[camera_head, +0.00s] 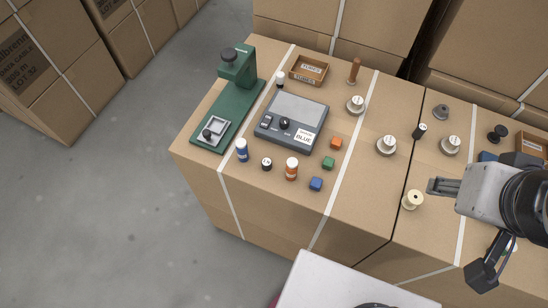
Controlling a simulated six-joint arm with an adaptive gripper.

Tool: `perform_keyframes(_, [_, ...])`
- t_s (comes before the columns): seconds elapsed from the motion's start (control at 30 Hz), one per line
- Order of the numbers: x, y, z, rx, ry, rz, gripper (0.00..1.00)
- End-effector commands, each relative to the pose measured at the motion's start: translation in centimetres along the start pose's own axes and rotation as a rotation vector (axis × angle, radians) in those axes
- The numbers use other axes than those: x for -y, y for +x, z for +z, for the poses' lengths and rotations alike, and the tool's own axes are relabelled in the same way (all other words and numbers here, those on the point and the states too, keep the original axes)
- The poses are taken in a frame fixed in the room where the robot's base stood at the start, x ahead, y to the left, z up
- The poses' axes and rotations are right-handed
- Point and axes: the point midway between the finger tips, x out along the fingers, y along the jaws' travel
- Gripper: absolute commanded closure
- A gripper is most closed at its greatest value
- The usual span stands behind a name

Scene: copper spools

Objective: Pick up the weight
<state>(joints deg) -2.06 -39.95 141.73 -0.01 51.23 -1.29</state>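I cannot tell which item is the weight. Candidates are round silver-grey pieces with pale labelled tops: one (386,146) stands near the middle of the boxes, one (356,105) farther back and one (451,145) to the right. A plain grey piece (441,112) and a dark, knobbed piece (497,134) stand farther right. My gripper (432,187) is at the right, pointing left, above and beside a cream spool (412,200). It looks apart from the silver-grey pieces. Its fingers are small and seen from above, so their opening is unclear.
Small bottles and coloured cubes (316,184) lie in front of the scale. Stacked boxes (340,40) rise behind.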

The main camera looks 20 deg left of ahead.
Motion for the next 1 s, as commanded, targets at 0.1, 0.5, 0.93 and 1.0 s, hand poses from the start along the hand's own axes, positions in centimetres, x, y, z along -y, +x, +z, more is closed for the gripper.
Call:
perform_keyframes(0.1, [0.9,0.6,-1.1,0.023,-0.057,-0.018,0.61])
perform_keyframes(0.5, [5.6,3.6,-4.9,0.105,-0.295,-0.086,0.61])
perform_keyframes(0.93, [12.3,8.1,-7.4,0.186,-0.558,-0.156,0.61])
perform_keyframes(1.0, [13.6,8.9,-7.6,0.198,-0.602,-0.167,0.61])
